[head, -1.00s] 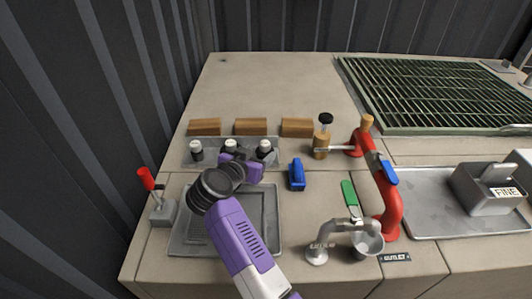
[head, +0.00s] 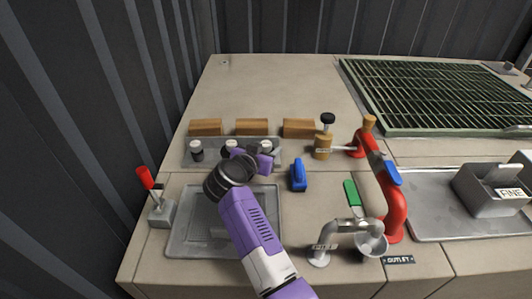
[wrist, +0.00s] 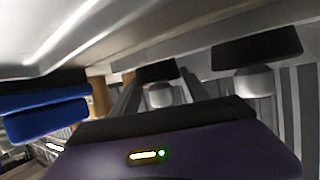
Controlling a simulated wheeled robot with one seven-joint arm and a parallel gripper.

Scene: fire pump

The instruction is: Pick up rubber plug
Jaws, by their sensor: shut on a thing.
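Three small plugs with black bodies and whitish tops are in a row on a grey tray (head: 215,162) at the back left of the counter. The left plug (head: 196,151) and middle plug (head: 231,145) stand upright. My gripper (head: 263,153) is at the right plug (head: 266,146), and its purple body partly hides it. In the wrist view, which looks upside down, my gripper (wrist: 161,92) is shut with its fingers on both sides of this plug (wrist: 158,72). A neighbouring plug (wrist: 257,52) is to the right there. I cannot tell whether the held plug touches the tray.
A blue block-like object (head: 298,176) is just right of my gripper. Wooden blocks (head: 252,127) stand behind the tray. A brass valve (head: 323,146) and red pipe (head: 390,195) are to the right. A red-handled lever (head: 160,208) and a shallow grey tray (head: 184,240) are at the left.

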